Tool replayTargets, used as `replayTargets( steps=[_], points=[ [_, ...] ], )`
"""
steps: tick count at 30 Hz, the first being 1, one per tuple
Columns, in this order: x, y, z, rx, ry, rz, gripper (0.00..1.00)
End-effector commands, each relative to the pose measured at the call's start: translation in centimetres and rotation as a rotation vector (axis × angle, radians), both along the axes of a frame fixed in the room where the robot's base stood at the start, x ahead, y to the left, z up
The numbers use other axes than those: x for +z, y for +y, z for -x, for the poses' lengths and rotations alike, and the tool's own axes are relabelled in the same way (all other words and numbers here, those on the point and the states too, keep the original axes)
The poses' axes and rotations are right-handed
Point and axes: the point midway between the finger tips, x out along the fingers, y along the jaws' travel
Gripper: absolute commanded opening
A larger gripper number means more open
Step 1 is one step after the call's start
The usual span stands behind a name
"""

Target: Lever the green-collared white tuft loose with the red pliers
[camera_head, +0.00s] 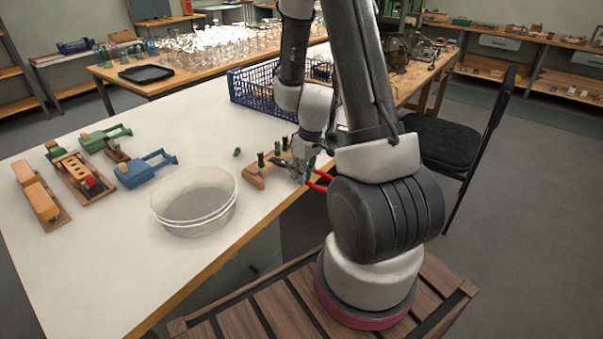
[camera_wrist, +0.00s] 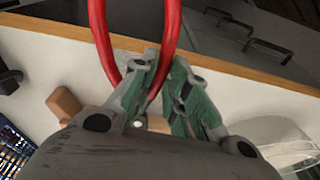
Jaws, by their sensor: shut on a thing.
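My gripper (camera_head: 303,172) is shut on the red pliers (camera_head: 321,180) near the table's front edge. In the wrist view the gripper (camera_wrist: 160,100) has grey and green fingers around the pliers' red handles (camera_wrist: 172,35). In the head view the pliers' dark jaws reach left toward a small wooden block (camera_head: 256,179) that holds several dark-topped tufts (camera_head: 276,149). The block also shows in part in the wrist view (camera_wrist: 64,103).
A clear round bowl (camera_head: 193,203) stands left of the block. Wooden, green and blue tool pieces, including a blue one (camera_head: 145,168), lie farther left. A blue wire basket (camera_head: 262,88) stands behind. The white table (camera_head: 110,255) is bare at the front left.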

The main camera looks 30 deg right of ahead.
Motion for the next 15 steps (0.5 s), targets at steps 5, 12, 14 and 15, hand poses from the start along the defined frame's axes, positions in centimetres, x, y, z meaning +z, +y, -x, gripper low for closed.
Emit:
replayTargets(
  steps=[5,12,14,15],
  points=[
    [-0.03,-0.01,0.01,-0.001,-0.002,-0.002,0.0],
    [-0.29,-0.05,0.05,-0.001,-0.021,-0.014,0.0],
    [-0.34,-0.03,0.05,-0.001,-0.024,-0.016,0.0],
    [-0.35,-0.03,0.04,-0.001,-0.027,-0.018,0.0]
  ],
)
